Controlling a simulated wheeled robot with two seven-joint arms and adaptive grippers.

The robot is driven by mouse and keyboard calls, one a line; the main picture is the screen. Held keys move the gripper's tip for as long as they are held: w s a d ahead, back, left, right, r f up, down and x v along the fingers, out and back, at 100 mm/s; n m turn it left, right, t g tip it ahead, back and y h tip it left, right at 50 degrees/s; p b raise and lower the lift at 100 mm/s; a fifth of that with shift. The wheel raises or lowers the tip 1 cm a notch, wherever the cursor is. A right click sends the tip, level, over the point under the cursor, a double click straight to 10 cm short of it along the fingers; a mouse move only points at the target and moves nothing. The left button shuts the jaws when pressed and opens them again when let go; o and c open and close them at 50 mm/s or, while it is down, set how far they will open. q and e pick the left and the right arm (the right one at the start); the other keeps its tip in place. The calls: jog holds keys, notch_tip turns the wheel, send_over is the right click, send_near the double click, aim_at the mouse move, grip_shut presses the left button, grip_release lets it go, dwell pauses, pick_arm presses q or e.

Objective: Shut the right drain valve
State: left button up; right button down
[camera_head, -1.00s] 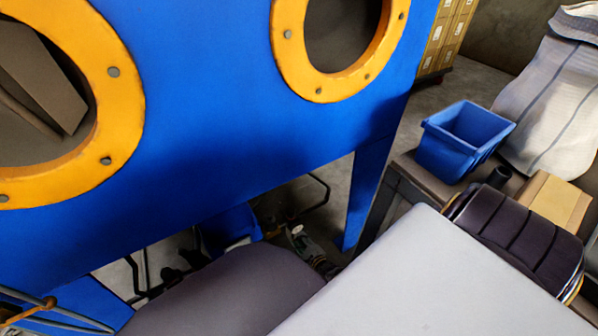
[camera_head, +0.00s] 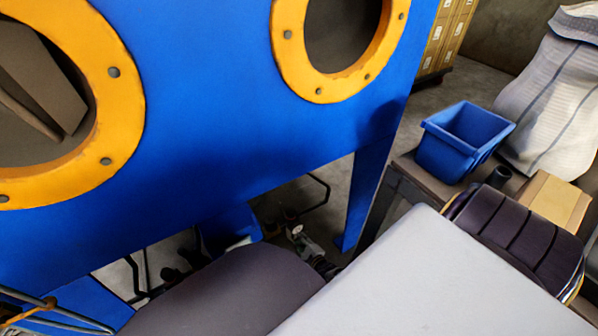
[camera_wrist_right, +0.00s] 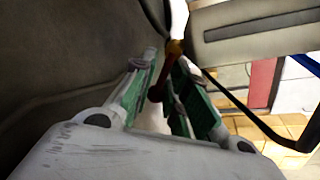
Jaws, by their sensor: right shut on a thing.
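In the right wrist view, my right gripper (camera_wrist_right: 160,76) has its green-padded fingers on either side of a dark reddish-brown handle, with a brass-coloured piece (camera_wrist_right: 174,49) just beyond the fingertips. I take this to be the right drain valve; its exact turn angle cannot be told. In the head view, my dark arm link hides most of this gripper and the valve. Small fittings with a pale round face (camera_head: 297,231) show under the blue cabinet (camera_head: 220,130), just above that link. My left gripper is not in view.
The cabinet has two yellow-ringed ports and a blue leg (camera_head: 363,200) to the right of the fittings. Black bent pipes (camera_head: 318,190) run below it. A table at right carries a blue bin (camera_head: 462,145) and a cardboard box (camera_head: 556,200). A pale sack (camera_head: 555,95) stands behind.

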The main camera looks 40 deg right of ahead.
jog(key=shift+r+n, duration=0.15)
jog(key=shift+n, duration=0.15)
jog(key=c, duration=1.5)
grip_release()
jog(key=shift+c, duration=0.2)
jog(key=shift+s, duration=0.1)
jog(key=v, duration=1.1)
jog(key=shift+s, duration=0.35)
jog(key=shift+a+r, duration=0.1)
jog(key=shift+c, duration=0.4)
